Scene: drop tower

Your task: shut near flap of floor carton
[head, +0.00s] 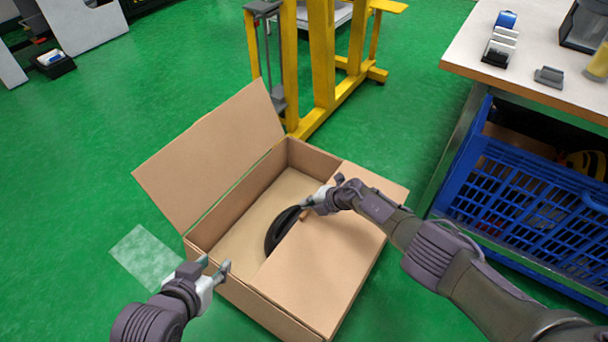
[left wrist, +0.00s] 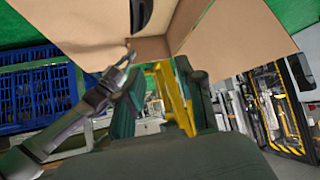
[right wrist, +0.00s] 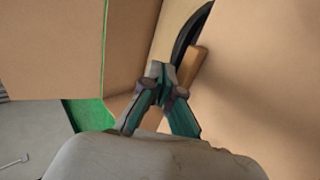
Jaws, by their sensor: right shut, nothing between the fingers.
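The brown floor carton (head: 285,308) stands on the green floor. One flap (head: 335,250) lies over the right part of its opening. The opposite flap (head: 215,150) stands up, leaning outward at the left. A black curved object (head: 277,232) lies inside, partly hidden by the right-hand flap; it also shows in the right wrist view (right wrist: 186,35). My right gripper (head: 306,203) is shut and empty, above the opening by that flap's inner edge. In the right wrist view its tips (right wrist: 158,72) meet. My left gripper (head: 216,266) is open and empty at the carton's near left corner.
A yellow frame (head: 325,70) stands behind the carton. A workbench (head: 535,60) with a blue crate (head: 520,200) under it is at the right. A translucent pale sheet or patch (head: 148,258) lies left of the carton.

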